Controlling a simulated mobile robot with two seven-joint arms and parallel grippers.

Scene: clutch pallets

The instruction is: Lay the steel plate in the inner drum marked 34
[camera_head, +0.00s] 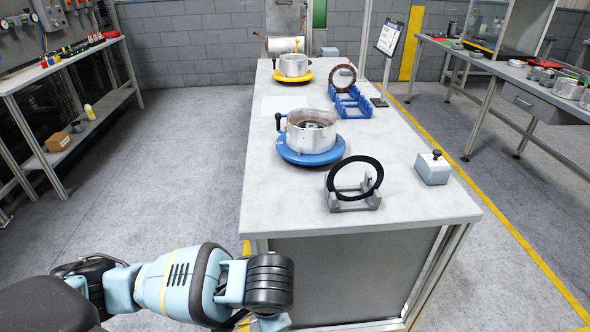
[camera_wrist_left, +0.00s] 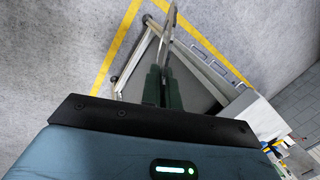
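In the left wrist view, my left gripper (camera_wrist_left: 163,82) is closed on a thin grey piece (camera_wrist_left: 170,28) seen edge-on, which looks like the steel plate. In the head view, my left arm comes in at the bottom; its gripper is out of frame. A metal drum (camera_head: 312,134) sits on a blue round base (camera_head: 309,158) on the table. A second drum (camera_head: 293,65) sits on a yellow round base (camera_head: 292,77) farther back. No number is readable on either drum. My right gripper is not in view.
A black ring (camera_head: 330,181) stands upright in a grey holder (camera_head: 354,200) at the front of the table (camera_head: 270,205). A grey box with a knob (camera_head: 432,169) is right of it. A blue rack (camera_head: 350,103) and a brown ring (camera_head: 343,76) are behind. The near-left tabletop is clear.

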